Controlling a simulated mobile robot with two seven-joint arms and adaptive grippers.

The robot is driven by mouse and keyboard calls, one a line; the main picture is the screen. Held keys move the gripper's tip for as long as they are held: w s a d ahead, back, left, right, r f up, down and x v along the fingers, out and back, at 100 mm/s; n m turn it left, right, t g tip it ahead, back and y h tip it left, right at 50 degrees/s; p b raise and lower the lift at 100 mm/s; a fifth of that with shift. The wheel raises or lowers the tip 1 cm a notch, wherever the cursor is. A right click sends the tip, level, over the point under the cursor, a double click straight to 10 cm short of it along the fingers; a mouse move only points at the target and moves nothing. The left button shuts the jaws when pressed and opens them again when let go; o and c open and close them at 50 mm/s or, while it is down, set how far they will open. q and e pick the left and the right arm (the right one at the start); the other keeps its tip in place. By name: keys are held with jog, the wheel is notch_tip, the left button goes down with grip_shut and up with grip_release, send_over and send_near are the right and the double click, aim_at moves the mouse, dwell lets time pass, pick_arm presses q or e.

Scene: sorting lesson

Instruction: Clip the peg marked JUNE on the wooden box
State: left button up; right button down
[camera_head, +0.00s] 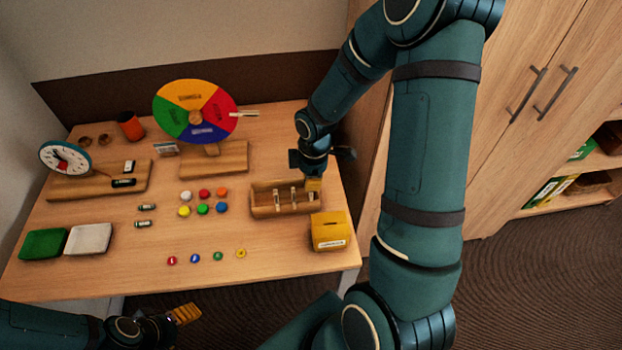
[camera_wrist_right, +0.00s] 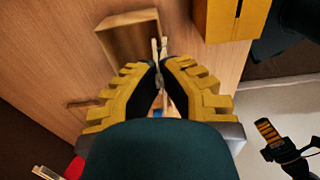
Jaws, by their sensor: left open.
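The open wooden box (camera_head: 262,211) stands at the table's right side, with several pale upright pieces in it. My right gripper (camera_head: 314,184) is at the box's right end. In the right wrist view my right gripper (camera_wrist_right: 160,72) has its yellow fingers closed on a pale peg (camera_wrist_right: 156,47), whose end pokes out beside the wooden box (camera_wrist_right: 130,38). I cannot read any word on the peg, nor tell whether it grips the box wall. My left gripper (camera_head: 187,314) is open and empty, off the table's front edge; it also shows in the right wrist view (camera_wrist_right: 268,132).
A yellow slotted box (camera_head: 329,231) stands close in front of the wooden box. A colour wheel (camera_head: 195,112) with a pale peg (camera_head: 244,113) at its rim stands behind. Coloured discs (camera_head: 203,208), a clock (camera_head: 64,158) and two trays (camera_head: 88,239) lie left.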

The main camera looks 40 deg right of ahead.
jog(key=shift+f, duration=0.25)
jog(key=shift+f+b, duration=0.35)
jog(key=shift+b, duration=0.05)
jog(key=shift+f+b, duration=0.8)
jog(key=shift+f, duration=0.2)
jog(key=c, duration=1.1)
grip_release()
jog(key=shift+c, duration=0.2)
jog(key=shift+r, duration=0.15)
notch_tip(320, 180, up, 12)
jog(key=shift+s+d, duration=0.15)
jog(key=shift+d, duration=0.1)
